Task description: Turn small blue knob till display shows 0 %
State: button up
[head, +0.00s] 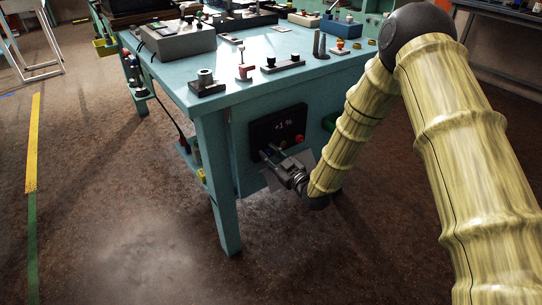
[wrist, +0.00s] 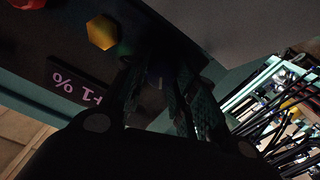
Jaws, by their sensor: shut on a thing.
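A dark control panel (head: 262,128) is set in the side of the teal workbench, and its display (head: 290,125) reads about +1 %. The display also shows upside down in the wrist view (wrist: 74,84), reading +1 %. My gripper (head: 266,154) reaches the panel's lower left part from the front. In the wrist view my gripper (wrist: 158,72) has its two fingers closed around the small blue knob. The knob is almost fully hidden between the dark fingers, with only a faint bluish patch visible there.
A yellow six-sided knob (wrist: 102,32) and a red knob (wrist: 24,22) sit on the panel close to my fingers. The bench top (head: 225,90) carries several fittings and boxes above. A bench leg (head: 220,190) stands left of the panel. The floor in front is clear.

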jog(key=shift+f, duration=0.1)
jog(key=o, duration=0.8)
jog(key=shift+d, duration=0.1)
jog(key=shift+c, duration=0.2)
jog(key=v, duration=1.2)
